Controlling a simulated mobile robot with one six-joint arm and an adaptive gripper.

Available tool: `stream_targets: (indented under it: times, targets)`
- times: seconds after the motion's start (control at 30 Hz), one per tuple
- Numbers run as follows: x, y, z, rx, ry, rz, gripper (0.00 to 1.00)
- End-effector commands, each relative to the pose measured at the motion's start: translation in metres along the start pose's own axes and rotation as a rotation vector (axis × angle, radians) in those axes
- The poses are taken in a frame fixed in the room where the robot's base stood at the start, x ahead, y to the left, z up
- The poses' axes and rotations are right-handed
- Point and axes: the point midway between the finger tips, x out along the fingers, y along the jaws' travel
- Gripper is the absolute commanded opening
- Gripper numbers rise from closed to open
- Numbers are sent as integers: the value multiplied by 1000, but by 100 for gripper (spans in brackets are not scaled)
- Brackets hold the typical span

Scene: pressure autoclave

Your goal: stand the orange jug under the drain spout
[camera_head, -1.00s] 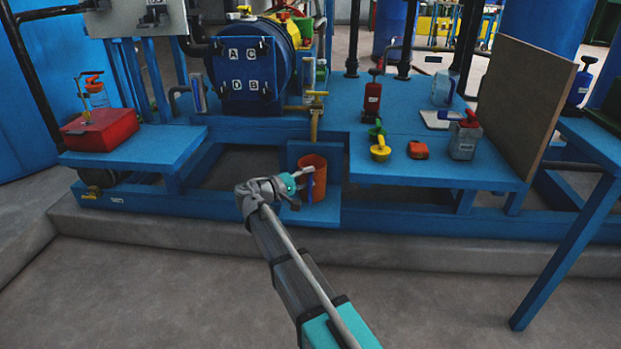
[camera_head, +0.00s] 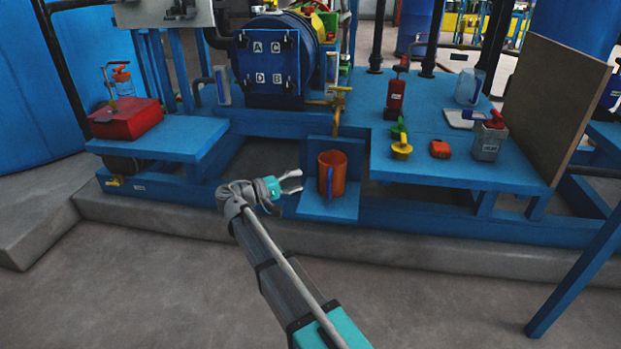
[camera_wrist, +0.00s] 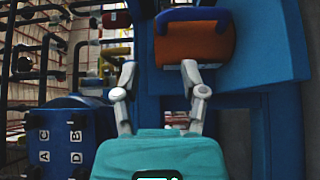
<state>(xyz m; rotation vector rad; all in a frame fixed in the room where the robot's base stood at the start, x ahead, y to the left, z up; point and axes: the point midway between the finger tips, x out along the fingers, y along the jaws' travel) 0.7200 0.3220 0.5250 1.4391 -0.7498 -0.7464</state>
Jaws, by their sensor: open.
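The orange jug (camera_head: 325,178) stands upright on a low blue ledge (camera_head: 330,208), with its blue handle facing the head camera. The brass drain spout (camera_head: 337,118) comes down just above it, so the jug appears under it; exact centring is hard to tell. My gripper (camera_head: 299,181) is open and empty, just left of the jug and apart from it. In the wrist view the jug (camera_wrist: 192,47) and its blue handle (camera_wrist: 195,14) lie beyond the fingertips of my gripper (camera_wrist: 157,67), towards the right finger. Nothing is between the fingers.
A blue panel (camera_head: 313,160) rises behind the jug. The autoclave door (camera_head: 270,62) is above left. The floor in front is clear.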

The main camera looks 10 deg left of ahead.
Motion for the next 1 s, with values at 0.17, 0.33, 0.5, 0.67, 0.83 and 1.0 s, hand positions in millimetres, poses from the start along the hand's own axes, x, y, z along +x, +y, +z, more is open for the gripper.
stream_targets:
  times: [0.17, 0.33, 0.5, 0.67, 0.83, 1.0]
  targets:
    - [-13, 0, 0, 0, -1, 0, 55]
    - [-16, 0, 0, 0, -1, 0, 55]
    - [-16, 0, 0, 0, -1, 0, 55]
    - [-16, 0, 0, 0, -1, 0, 55]
    - [-16, 0, 0, 0, -1, 0, 55]
    - [-16, 0, 0, 0, -1, 0, 55]
